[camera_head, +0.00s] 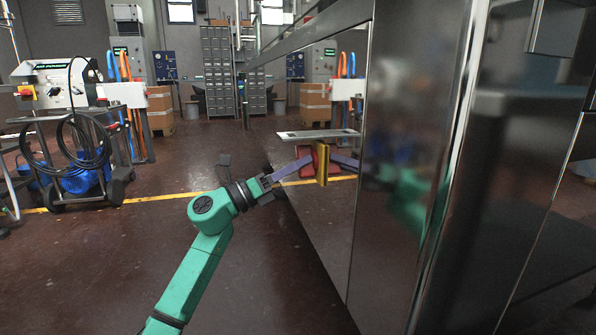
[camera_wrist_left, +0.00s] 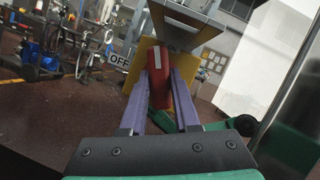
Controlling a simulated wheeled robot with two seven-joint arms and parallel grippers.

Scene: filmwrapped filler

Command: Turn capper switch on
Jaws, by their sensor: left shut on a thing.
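The capper switch has a red handle (camera_wrist_left: 155,75) on a yellow plate (camera_wrist_left: 185,104), mounted on the dark glossy side of the machine. In the head view the yellow plate (camera_head: 322,166) is seen nearly edge-on. My left gripper (camera_wrist_left: 159,92) has its purple fingers on either side of the red handle and is shut on it. In the head view the left gripper (camera_head: 300,164) reaches the switch from the left. My right gripper is not in view.
The tall glossy machine panel (camera_head: 410,130) fills the right side and mirrors my arm. A small metal ledge (camera_head: 317,134) juts out just above the switch. A wheeled machine with coiled cable (camera_head: 75,140) stands at the left. The floor around my left arm is clear.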

